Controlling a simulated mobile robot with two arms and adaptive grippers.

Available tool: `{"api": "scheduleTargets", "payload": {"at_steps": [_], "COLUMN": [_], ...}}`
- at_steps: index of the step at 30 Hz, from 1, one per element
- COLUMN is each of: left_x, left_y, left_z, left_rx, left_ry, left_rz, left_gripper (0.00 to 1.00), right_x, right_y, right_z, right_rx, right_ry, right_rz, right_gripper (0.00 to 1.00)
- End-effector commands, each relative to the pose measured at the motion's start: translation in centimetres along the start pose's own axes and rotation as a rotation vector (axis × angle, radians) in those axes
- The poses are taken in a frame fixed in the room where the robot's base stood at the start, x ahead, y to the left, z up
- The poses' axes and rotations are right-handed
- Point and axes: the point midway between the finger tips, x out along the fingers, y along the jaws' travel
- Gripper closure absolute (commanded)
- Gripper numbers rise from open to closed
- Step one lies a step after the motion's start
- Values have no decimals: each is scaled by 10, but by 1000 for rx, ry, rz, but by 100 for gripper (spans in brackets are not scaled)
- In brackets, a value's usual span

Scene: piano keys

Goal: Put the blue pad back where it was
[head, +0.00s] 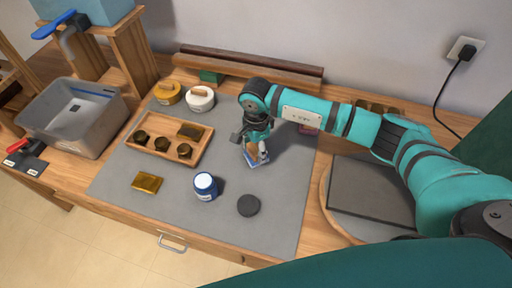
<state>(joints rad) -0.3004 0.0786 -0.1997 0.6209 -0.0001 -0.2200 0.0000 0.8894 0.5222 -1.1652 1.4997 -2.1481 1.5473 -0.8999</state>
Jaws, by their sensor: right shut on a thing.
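The blue pad (259,163) is a small light-blue piece low over the grey mat (245,228), near its middle. My right gripper (258,152) points down from above and is shut on the blue pad. The fingers hide part of the pad, and I cannot tell whether it touches the mat. My left gripper is not in view.
A wooden tray (161,159) with dark pots stands left. Yellow (167,92) and white (200,98) pots stand behind. A grey bin (70,117) is far left.

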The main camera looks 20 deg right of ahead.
Motion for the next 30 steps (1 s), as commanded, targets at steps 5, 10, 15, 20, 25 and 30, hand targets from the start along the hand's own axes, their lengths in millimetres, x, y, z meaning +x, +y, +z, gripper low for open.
{"api": "scheduleTargets", "payload": {"at_steps": [5,10,15,20,25,30], "left_x": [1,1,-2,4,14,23], "left_y": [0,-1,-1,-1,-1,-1], "left_z": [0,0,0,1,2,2], "left_rx": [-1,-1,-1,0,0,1], "left_ry": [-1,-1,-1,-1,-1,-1], "left_rz": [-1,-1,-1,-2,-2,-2], "left_gripper": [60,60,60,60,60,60], "right_x": [1,1,-2,-18,-54,-89], "right_y": [0,0,0,-2,-2,-1], "right_z": [0,0,0,-1,0,0], "right_rx": [0,0,0,-1,-2,0], "right_ry": [0,0,0,1,1,0], "right_rz": [0,0,0,-5,-7,-5], "right_gripper": [30,27,27,27,27,27]}}
